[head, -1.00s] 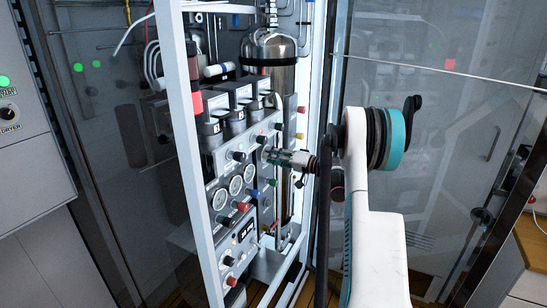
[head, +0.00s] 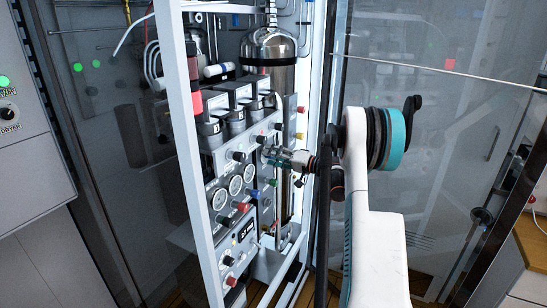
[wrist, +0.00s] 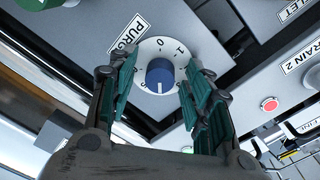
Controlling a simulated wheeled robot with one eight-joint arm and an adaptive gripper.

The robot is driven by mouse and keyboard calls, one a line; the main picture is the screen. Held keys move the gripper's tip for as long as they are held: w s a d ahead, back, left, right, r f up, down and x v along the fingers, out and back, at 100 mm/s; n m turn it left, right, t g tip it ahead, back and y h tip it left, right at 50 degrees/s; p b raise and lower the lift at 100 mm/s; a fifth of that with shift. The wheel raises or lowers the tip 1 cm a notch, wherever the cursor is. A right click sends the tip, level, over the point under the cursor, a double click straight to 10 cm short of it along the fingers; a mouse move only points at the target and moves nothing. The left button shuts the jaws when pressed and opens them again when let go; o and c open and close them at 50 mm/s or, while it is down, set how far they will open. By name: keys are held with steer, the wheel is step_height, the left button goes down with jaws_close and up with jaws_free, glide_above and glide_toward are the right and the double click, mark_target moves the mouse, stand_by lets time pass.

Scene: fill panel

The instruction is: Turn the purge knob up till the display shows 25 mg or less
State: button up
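The purge knob (wrist: 160,76) is blue, on a round white dial with numbers, under the label PURGE in the wrist view. A light pointer line shows on its face. My gripper (wrist: 160,68) has its two teal fingers apart, one on each side of the knob. Gaps show between knob and fingers, and I see no contact. In the head view my gripper (head: 268,154) is at the panel front and hides the knob.
A white frame post (head: 190,150) stands left of the panel. In the wrist view a red button (wrist: 269,104) is at the right and a green knob (wrist: 38,3) at the upper left.

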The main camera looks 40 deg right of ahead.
steer(key=v, duration=1.2)
stand_by(0.5)
